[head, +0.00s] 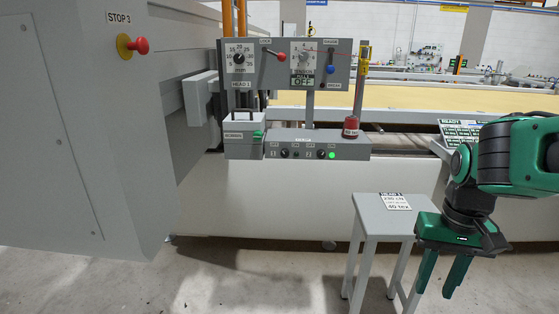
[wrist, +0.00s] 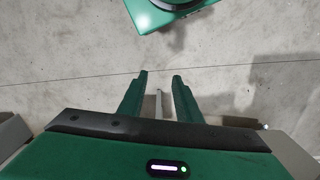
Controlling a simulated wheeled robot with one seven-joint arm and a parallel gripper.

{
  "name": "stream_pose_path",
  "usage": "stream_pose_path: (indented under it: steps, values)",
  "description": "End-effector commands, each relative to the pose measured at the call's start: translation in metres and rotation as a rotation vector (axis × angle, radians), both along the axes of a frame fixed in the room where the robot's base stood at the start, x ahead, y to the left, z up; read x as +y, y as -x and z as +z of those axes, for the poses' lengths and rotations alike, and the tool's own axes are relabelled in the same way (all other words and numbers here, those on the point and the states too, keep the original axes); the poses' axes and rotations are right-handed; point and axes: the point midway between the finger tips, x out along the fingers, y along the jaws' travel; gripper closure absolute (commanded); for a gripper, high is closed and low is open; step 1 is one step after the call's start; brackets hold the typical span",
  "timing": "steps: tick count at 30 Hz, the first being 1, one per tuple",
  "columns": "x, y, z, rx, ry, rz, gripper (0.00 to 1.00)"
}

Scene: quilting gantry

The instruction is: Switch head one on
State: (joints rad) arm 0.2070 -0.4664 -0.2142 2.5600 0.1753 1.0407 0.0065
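The grey head control panel (head: 256,86), labelled HEAD 1, stands on posts left of centre in the head view. It carries a white dial in mm (head: 240,58), a red-knobbed lever (head: 277,56), a tension dial (head: 304,57) and a blue-knobbed lever (head: 330,66). A sign under the tension dial reads OFF (head: 302,82). Below is a lower switch box (head: 345,151) with small black switches (head: 296,154) and a lit green lamp (head: 332,155); its labels are too small to read surely. My gripper (head: 435,291) is open, empty, pointing down, right of and below both panels. Its fingers (wrist: 161,76) show apart in the wrist view.
A grey stool (head: 378,220) with a label card stands left of my gripper. A red part (head: 351,128) stands on the switch box's right end. A STOP 3 button (head: 140,45) is on the grey cabinet (head: 80,130) at left. Front floor is clear.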

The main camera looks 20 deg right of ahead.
Motion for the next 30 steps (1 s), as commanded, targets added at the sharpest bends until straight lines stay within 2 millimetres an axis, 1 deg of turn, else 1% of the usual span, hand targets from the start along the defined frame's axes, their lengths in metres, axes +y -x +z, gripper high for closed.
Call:
stream_pose_path:
  steps: [3,4,5,7,9,11,14,20,24,30]
  values:
    - [0.0,0.0,0.0,0.0,0.0,0.0,0.69]
    - [0.0,0.0,0.0,0.0,0.0,0.0,0.66]
    - [0.0,0.0,0.0,0.0,0.0,0.001,0.59]
    - [0.0,0.01,0.004,-0.01,0.001,0.006,0.59]
    - [-0.003,0.007,0.001,-0.005,0.007,0.015,0.59]
    - [-0.006,0.001,-0.003,0.006,0.017,0.034,0.59]
    - [-0.013,-0.015,-0.016,0.036,0.046,0.081,0.59]
    - [-0.036,-0.054,-0.049,0.115,0.166,0.219,0.59]
    - [-0.053,-0.081,-0.069,0.176,0.278,0.333,0.59]
    - [-0.075,-0.12,-0.089,0.269,0.476,0.518,0.59]
